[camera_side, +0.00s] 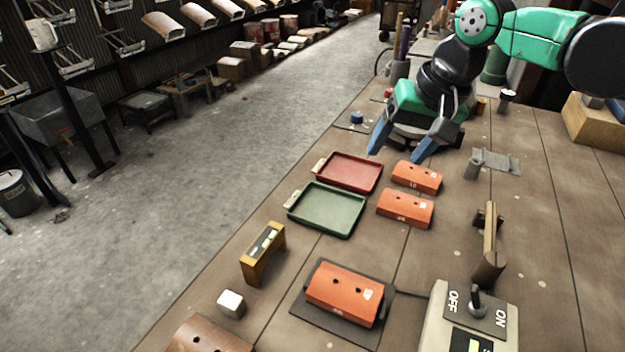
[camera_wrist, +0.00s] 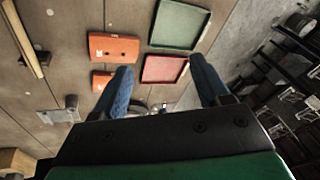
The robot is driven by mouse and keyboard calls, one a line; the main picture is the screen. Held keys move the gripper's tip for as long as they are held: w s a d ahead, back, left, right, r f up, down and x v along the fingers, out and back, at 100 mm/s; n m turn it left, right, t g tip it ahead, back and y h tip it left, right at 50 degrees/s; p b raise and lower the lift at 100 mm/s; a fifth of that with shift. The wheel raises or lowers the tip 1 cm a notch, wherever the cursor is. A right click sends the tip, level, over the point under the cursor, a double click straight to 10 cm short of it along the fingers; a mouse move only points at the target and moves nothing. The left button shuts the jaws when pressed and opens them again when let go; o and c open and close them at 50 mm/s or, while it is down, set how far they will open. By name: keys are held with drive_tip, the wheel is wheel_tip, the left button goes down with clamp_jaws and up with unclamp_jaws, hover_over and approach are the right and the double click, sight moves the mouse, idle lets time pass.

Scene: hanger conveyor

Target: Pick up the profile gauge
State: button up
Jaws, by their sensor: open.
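My gripper (camera_side: 398,153) is open and empty, its two blue fingers spread and pointing down above the far part of the bench. It also shows in the wrist view (camera_wrist: 160,66). No label marks the profile gauge. A yellow, bridge-shaped piece with small pale windows (camera_side: 262,253) stands near the bench's left edge and may be it. A wooden bar on dark end supports (camera_side: 490,240) stands on the right, and this bar (camera_wrist: 24,40) is at the upper left of the wrist view. My gripper is apart from both, farther up the bench.
A red tray (camera_side: 350,172) and a green tray (camera_side: 328,210) lie empty beside two orange curved blocks (camera_side: 416,177) (camera_side: 405,208). Another orange block (camera_side: 343,293) sits on a dark plate. A switch box (camera_side: 470,320), white cube (camera_side: 231,304) and grey bracket (camera_side: 497,161) stand nearby.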

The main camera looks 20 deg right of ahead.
sight(263, 241)
drive_tip(key=a+f+m+g, duration=0.1)
drive_tip(key=a+f, duration=0.2)
drive_tip(key=a, duration=0.3)
drive_tip(key=w+a+f+m+g, duration=0.1)
drive_tip(key=a+f+m+g, duration=0.1)
drive_tip(key=a, duration=0.4)
drive_tip(key=w+a+f+m+g, duration=0.1)
drive_tip(key=a+f, duration=0.3)
drive_tip(key=a, duration=0.1)
drive_tip(key=shift+w+a+f+m, duration=0.1)
drive_tip(key=shift+a+f+m, duration=0.25)
drive_tip(key=shift+a+m, duration=0.05)
drive_tip(key=shift+s+a+f+g+h, duration=0.2)
drive_tip(key=shift+a+f+g+h, duration=0.15)
drive_tip(key=shift+f, duration=0.25)
drive_tip(key=shift+s+a+f, duration=0.1)
drive_tip(key=shift+f, duration=1.2)
drive_tip(key=shift+s+a+f, duration=0.1)
drive_tip(key=shift+f, duration=1.15)
